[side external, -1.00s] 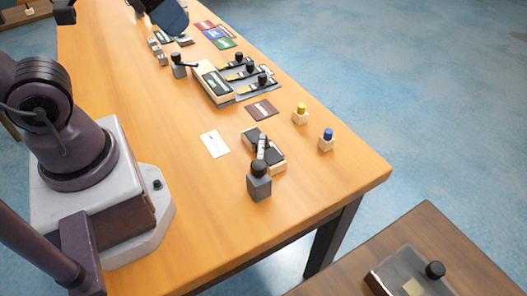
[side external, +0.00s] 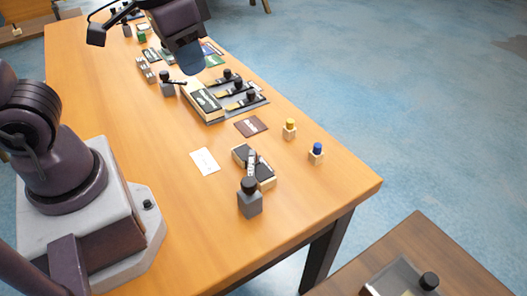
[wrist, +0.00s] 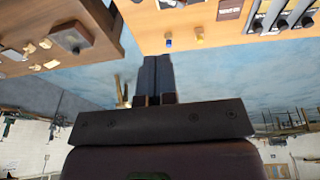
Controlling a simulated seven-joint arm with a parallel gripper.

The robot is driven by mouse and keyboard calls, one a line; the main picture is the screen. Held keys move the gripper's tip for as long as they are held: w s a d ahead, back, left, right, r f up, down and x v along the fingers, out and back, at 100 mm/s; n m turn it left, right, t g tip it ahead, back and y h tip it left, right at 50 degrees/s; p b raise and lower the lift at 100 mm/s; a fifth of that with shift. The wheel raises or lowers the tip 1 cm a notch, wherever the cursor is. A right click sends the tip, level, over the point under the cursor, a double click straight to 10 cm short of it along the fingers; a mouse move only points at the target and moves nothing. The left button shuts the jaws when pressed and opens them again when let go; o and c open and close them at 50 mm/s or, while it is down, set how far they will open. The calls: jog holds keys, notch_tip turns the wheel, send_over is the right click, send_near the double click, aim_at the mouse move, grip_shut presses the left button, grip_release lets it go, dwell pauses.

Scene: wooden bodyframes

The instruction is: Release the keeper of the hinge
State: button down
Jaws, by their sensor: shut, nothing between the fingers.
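A black and cream hinge-like block (side external: 240,155) with a silver bar across its top lies near the table's front right. A grey block with a black round knob (side external: 250,200) stands at its near end; I cannot tell whether they touch. A similar grey block with a black knob and dark lever (side external: 168,88) stands farther back. I cannot tell which part is the keeper. My gripper (side external: 193,62) hangs over the far part of the table, away from the hinge-like block. In the wrist view its fingers (wrist: 158,62) are together and empty.
A cream and black panel with several black-knobbed sliders (side external: 205,103) stands mid-table. A white card (side external: 204,160), a brown card (side external: 251,126), a yellow-topped block (side external: 290,129) and a blue-topped block (side external: 316,153) lie nearby. A second brown table (side external: 420,240) is at lower right. The table's left middle is clear.

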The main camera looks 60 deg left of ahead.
jog(key=w+d+f+n+g+y, duration=0.1)
jog(key=w+f+n, duration=0.6)
jog(key=n, duration=0.8)
jog(key=w+d+f+n+g+y, duration=0.2)
jog(key=w+d+f+n+g, duration=0.2)
jog(key=w+f+n, duration=0.4)
jog(key=shift+w+d+f+n+g, duration=0.25)
jog(key=shift+w+n+g, duration=0.25)
jog(key=shift+w+n, duration=2.2)
jog(key=shift+s+n, duration=0.7)
jog(key=shift+s, duration=0.1)
